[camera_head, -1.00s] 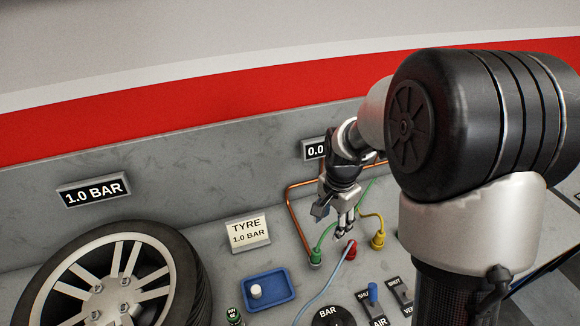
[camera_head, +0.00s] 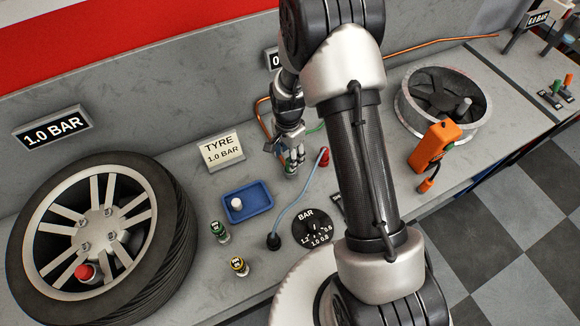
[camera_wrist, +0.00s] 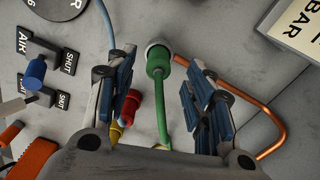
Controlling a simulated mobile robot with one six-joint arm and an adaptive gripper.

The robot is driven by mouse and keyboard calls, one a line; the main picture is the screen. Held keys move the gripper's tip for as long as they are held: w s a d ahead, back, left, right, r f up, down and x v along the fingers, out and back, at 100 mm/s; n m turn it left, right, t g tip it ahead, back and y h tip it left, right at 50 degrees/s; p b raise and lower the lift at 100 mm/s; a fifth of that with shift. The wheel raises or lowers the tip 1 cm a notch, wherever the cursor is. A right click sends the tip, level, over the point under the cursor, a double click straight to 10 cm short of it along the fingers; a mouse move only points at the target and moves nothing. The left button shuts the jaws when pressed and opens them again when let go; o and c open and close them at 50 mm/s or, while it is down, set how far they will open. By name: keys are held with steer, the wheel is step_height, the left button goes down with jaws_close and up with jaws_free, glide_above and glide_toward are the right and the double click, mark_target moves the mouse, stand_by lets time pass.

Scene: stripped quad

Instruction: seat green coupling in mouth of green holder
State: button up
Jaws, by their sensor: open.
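The green coupling (camera_wrist: 158,62) stands on the bench in the wrist view, a green hose running from it and a grey ring at its far end. My gripper (camera_wrist: 163,95) is open, with one finger on either side of the coupling's line; the fingers look apart from it. In the head view my gripper (camera_head: 290,165) is low over the bench behind the blue tray and mostly hides the coupling.
A red coupling (camera_wrist: 131,103) and yellow one (camera_wrist: 115,130) are close beside a finger. A copper pipe (camera_wrist: 270,110) runs behind. The blue tray (camera_head: 262,208), wheel (camera_head: 180,240), yellow-banded cylinder (camera_head: 239,266) and BAR dial (camera_head: 316,232) stand in front. An orange tool (camera_head: 434,145) is at right.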

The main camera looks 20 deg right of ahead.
steer(key=shift+w+d+f+b, duration=0.15)
steer(key=shift+f+b, duration=0.15)
steer(key=shift+f, duration=1.05)
steer(key=shift+s+d+f+b, duration=0.1)
steer(key=shift+f+b, duration=0.15)
steer(key=shift+f, duration=1.1)
steer(key=shift+c, duration=0.2)
jaws_close()
steer(key=shift+r, duration=0.15)
